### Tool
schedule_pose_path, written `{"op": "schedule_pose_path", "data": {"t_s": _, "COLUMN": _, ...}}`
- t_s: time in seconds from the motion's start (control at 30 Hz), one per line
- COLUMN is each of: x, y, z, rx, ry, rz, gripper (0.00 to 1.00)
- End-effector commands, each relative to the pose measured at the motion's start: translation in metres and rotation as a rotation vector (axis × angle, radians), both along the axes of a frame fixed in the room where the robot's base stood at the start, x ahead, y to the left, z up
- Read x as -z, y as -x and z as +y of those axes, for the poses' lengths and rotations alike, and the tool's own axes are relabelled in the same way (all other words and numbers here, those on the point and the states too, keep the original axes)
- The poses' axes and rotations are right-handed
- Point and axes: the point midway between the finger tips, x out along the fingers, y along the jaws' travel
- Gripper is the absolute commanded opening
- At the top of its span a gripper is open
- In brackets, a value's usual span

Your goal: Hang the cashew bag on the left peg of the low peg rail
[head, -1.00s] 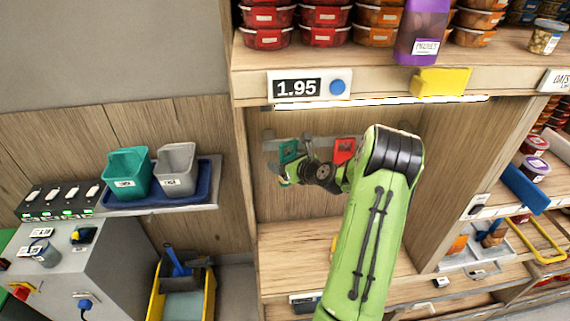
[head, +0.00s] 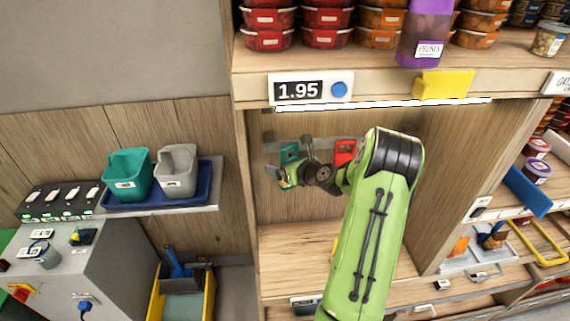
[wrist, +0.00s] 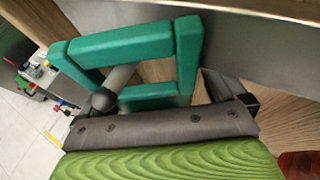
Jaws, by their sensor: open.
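The cashew bag is a green bag (wrist: 170,165) with a grey clip bar and a teal square loop (wrist: 120,45). In the head view, its teal loop (head: 290,153) is at the left end of the low peg rail (head: 318,144). In the wrist view, a grey peg with a round knob (wrist: 103,101) appears to pass through the loop. The bag's lower part is mostly hidden in the head view. My gripper (head: 287,178) is open, close to the bag below the loop. Its fingertips are hard to make out, and I cannot tell whether they touch the bag.
A red loop (head: 345,151) is on the rail to the right, close beside my arm. The upper shelf (head: 400,86), with a light strip under it, is above the rail. The bay's left side wall (head: 243,180) is close to my gripper. The lower shelf (head: 285,245) has bare room.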

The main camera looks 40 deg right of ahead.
Motion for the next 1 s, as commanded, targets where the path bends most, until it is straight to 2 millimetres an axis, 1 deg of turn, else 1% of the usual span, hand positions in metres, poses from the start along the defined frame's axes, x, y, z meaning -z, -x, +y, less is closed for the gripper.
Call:
{"op": "schedule_pose_path", "data": {"t_s": 0.17, "x": -0.001, "y": 0.004, "z": 0.0, "rx": 0.001, "ry": -0.001, "rz": 0.0, "gripper": 0.98}}
{"op": "schedule_pose_path", "data": {"t_s": 0.27, "x": -0.006, "y": 0.018, "z": 0.0, "rx": 0.004, "ry": 0.001, "rz": 0.001, "gripper": 0.98}}
{"op": "schedule_pose_path", "data": {"t_s": 0.6, "x": -0.042, "y": 0.106, "z": 0.006, "rx": 0.008, "ry": 0.002, "rz": 0.0, "gripper": 0.98}}
{"op": "schedule_pose_path", "data": {"t_s": 0.7, "x": -0.051, "y": 0.126, "z": 0.009, "rx": 0.006, "ry": 0.002, "rz": -0.001, "gripper": 0.98}}
{"op": "schedule_pose_path", "data": {"t_s": 0.83, "x": -0.058, "y": 0.141, "z": 0.01, "rx": 0.002, "ry": 0.0, "rz": 0.001, "gripper": 0.98}}
{"op": "schedule_pose_path", "data": {"t_s": 1.0, "x": -0.061, "y": 0.145, "z": 0.011, "rx": 0.0, "ry": 0.0, "rz": -0.001, "gripper": 0.98}}
